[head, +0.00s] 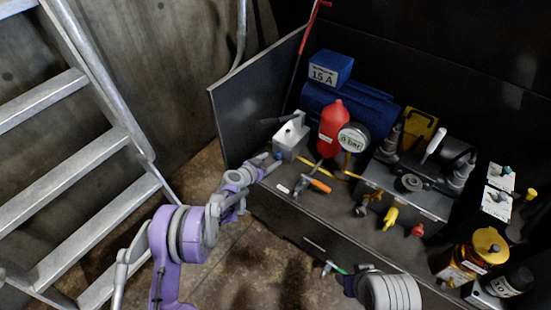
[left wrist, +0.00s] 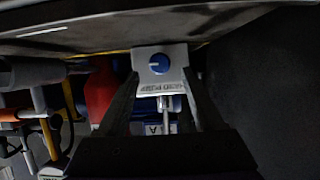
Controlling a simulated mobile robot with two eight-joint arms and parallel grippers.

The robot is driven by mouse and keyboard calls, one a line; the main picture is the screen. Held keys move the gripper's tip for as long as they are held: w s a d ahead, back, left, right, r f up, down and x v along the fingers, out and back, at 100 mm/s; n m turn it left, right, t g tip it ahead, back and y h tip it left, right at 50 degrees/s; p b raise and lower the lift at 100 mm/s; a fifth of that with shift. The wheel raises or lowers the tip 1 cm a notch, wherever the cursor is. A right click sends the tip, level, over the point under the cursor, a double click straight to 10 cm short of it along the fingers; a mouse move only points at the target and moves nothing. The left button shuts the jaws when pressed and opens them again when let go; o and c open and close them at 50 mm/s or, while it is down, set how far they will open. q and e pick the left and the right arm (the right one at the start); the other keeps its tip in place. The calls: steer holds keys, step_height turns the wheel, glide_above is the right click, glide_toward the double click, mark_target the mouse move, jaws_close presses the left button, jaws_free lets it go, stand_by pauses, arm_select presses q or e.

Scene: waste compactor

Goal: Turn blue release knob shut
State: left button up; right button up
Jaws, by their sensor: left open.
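The blue release knob (left wrist: 158,64) is a round blue disc with a pale mark, on the face of a light grey pump box (left wrist: 160,87) with dark lettering. In the head view the pump box (head: 290,139) stands at the left end of the bench, with the knob low on its near side, mostly hidden by my gripper. My left gripper (head: 269,162) is right in front of the box. In the left wrist view its open fingers (left wrist: 160,76) point at the box, one on each side of the knob. I cannot tell whether they touch anything.
A metal ladder (head: 90,155) is at left.

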mark_target(277, 156)
arm_select(q)
steer(key=x, duration=0.4)
steer(key=shift+b, duration=0.35)
jaws_close()
